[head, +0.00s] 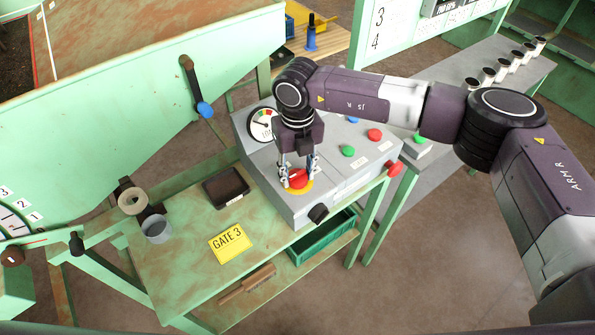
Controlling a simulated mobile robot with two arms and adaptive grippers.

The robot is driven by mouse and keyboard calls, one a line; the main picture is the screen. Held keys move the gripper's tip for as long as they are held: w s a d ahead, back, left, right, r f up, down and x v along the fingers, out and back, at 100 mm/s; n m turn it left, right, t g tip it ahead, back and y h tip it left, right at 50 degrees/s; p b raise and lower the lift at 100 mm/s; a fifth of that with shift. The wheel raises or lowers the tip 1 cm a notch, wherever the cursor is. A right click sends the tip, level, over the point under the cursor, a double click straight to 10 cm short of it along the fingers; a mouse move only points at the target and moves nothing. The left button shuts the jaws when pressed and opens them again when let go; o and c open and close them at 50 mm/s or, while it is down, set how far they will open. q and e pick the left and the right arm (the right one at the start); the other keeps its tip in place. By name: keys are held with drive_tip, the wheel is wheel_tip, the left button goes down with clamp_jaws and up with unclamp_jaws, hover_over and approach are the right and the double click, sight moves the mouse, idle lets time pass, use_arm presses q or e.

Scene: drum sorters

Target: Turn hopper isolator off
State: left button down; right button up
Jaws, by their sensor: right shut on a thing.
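A grey control box (290,206) stands on the green bench. On its sloping top is a red knob (299,182) on a yellow round plate (303,190), which looks like the isolator; no lettering on it can be read. My right gripper (297,174) reaches down from above and is shut on the red knob, one finger on either side. The fingers hide part of the knob, so its turn position cannot be told. My left gripper is not in view.
The box also bears a dial gauge (263,124), green (348,151) and red (375,135) buttons, and a black knob (318,213) on its front. A blue-ended lever (205,109) hangs behind.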

drive_tip(key=shift+f+n+b, duration=0.15)
drive_tip(key=shift+n+b, duration=0.15)
drive_tip(key=shift+b, duration=0.35)
drive_tip(key=n+b, duration=0.9)
drive_tip(key=b, duration=0.3)
drive_tip(key=shift+f, duration=0.1)
drive_tip(key=n+b, duration=0.2)
drive_tip(key=n, duration=0.1)
drive_tip(key=shift+b, duration=0.4)
drive_tip(key=shift+r+n+b, duration=0.15)
drive_tip(key=shift+n+b, duration=0.3)
drive_tip(key=shift+n, duration=0.65)
drive_tip(key=shift+r+n+b, duration=0.15)
drive_tip(key=shift+n+b, duration=0.25)
drive_tip(key=shift+n, duration=1)
drive_tip(key=o, duration=1.2)
drive_tip(key=shift+c, duration=0.2)
